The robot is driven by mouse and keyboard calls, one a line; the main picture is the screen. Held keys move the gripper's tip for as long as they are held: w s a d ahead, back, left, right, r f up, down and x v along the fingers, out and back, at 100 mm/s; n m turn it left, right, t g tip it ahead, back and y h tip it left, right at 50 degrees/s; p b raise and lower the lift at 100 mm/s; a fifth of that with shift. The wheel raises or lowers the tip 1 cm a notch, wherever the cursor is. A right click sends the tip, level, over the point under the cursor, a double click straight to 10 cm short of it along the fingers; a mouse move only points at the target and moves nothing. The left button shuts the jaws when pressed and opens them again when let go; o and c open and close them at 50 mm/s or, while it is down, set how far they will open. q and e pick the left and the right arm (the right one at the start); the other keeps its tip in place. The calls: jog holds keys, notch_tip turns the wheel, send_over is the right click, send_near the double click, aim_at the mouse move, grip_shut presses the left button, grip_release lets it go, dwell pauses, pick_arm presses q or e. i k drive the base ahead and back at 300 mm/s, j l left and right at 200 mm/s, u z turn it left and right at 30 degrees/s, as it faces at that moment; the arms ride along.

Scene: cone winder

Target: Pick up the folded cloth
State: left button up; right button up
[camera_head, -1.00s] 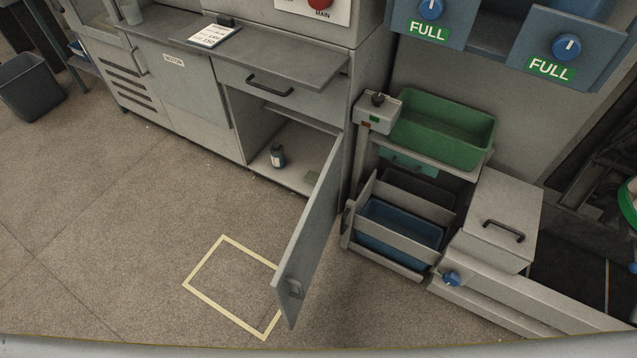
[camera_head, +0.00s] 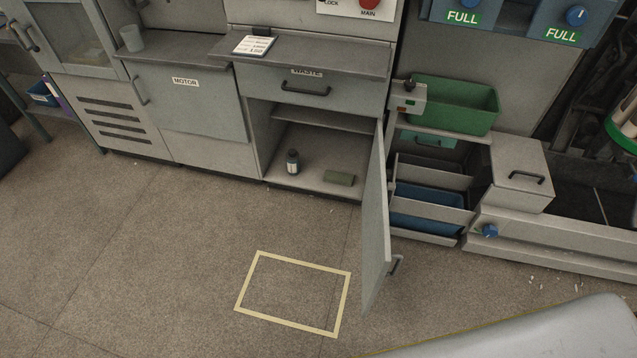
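A small green folded cloth (camera_head: 340,178) lies on the floor of an open low cupboard (camera_head: 318,150), towards its right side. It is fully in view, just left of the open cupboard door (camera_head: 375,225). Neither of my grippers is in view.
A dark bottle (camera_head: 292,161) stands left of the cloth in the cupboard. The door sticks out into the room on the right. A yellow taped rectangle (camera_head: 254,280) marks clear floor in front. A green bin (camera_head: 455,104) and blue bin (camera_head: 425,208) stand right of the door.

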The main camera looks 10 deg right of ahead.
aim_at(332, 177)
jog(key=i+j, duration=0.2)
jog(key=i+j+z, duration=0.1)
jog(key=j, duration=0.3)
jog(key=i+j, duration=0.25)
jog(key=i+j+z, duration=0.1)
jog(key=j, duration=0.3)
jog(key=i, duration=0.05)
